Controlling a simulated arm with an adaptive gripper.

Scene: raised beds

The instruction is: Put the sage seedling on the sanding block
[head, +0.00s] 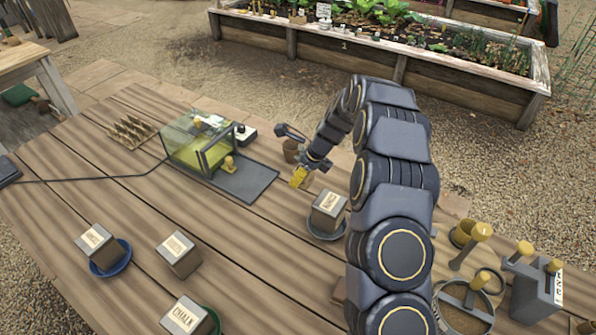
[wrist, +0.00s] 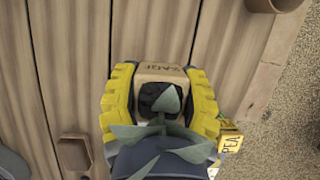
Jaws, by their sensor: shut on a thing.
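My gripper (wrist: 160,100) is shut on the sage seedling (wrist: 166,100), with a yellow pad on each side of its small pot. The pot has a tan label edge with dark lettering, dark soil and grey-green leaves that spread towards the camera. In the head view my gripper (head: 299,177) is over the middle right of the table, behind a labelled block on a saucer. The seedling is hard to make out there. I cannot tell which thing is the sanding block; most block labels are too small to read.
Labelled blocks stand on the wooden table (head: 130,190): one on a grey-blue saucer (head: 329,207), one on a blue saucer (head: 97,240), one bare (head: 178,252), one marked CHALK (head: 187,315). A glass case (head: 185,135) stands behind. A yellow PEA label (wrist: 230,143) is beside my gripper.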

